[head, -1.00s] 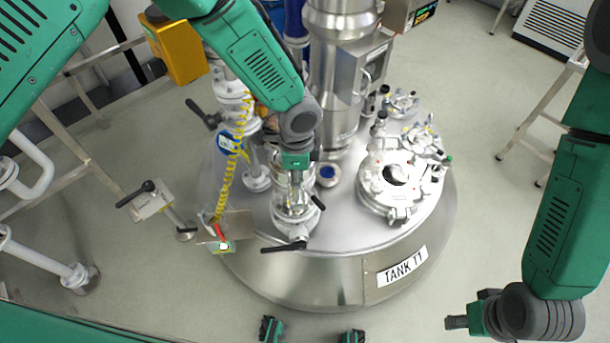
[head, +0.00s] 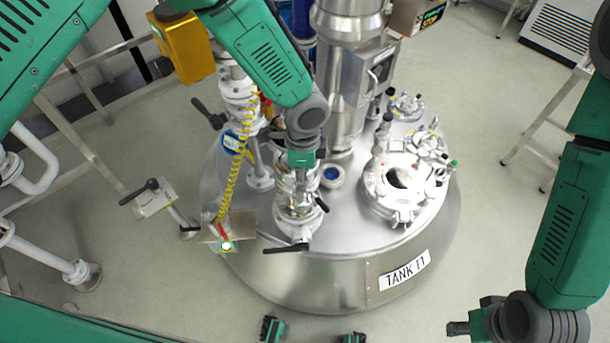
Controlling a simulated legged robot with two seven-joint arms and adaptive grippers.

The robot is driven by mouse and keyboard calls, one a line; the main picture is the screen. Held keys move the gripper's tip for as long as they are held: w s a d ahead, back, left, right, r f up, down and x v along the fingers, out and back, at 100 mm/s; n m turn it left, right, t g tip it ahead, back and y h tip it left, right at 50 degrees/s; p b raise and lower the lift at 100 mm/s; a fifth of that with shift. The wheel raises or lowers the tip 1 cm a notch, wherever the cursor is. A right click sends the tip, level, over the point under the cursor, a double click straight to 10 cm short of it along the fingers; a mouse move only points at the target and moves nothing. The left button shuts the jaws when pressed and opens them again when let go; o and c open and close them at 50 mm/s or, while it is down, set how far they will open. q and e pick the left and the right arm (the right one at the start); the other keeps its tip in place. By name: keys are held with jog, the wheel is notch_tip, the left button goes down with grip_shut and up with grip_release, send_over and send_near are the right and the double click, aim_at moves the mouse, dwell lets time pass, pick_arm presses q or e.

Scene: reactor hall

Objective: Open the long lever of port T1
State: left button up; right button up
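The silver tank (head: 330,275), labelled TANK T1, stands in the middle of the head view. A metal port (head: 297,210) rises near its front left. A long black lever (head: 287,248) sticks out to the left at the port's foot, and a shorter black handle (head: 322,204) is on its right side. My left gripper (head: 302,160) is over the top of the port, pointing down. Its fingers are hardly visible, so its state and any contact are unclear. My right gripper (head: 460,328) is low at the right, apart from the tank, with nothing visible in it; its finger opening is unclear.
A round manway (head: 395,190) with clamps is on the tank's right. A yellow coiled cable (head: 233,185), a white valve pipe (head: 245,110) and a small plate (head: 236,228) stand left of the port. A tall steel column (head: 345,60) rises behind it.

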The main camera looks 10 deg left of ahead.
pick_arm(q)
notch_tip(320, 180, up, 10)
jog(key=shift+w+d+r, duration=0.2)
jog(key=shift+d+r, duration=0.05)
jog(key=shift+d, duration=0.2)
jog(key=shift+a, duration=0.15)
jog(key=shift+s, duration=0.1)
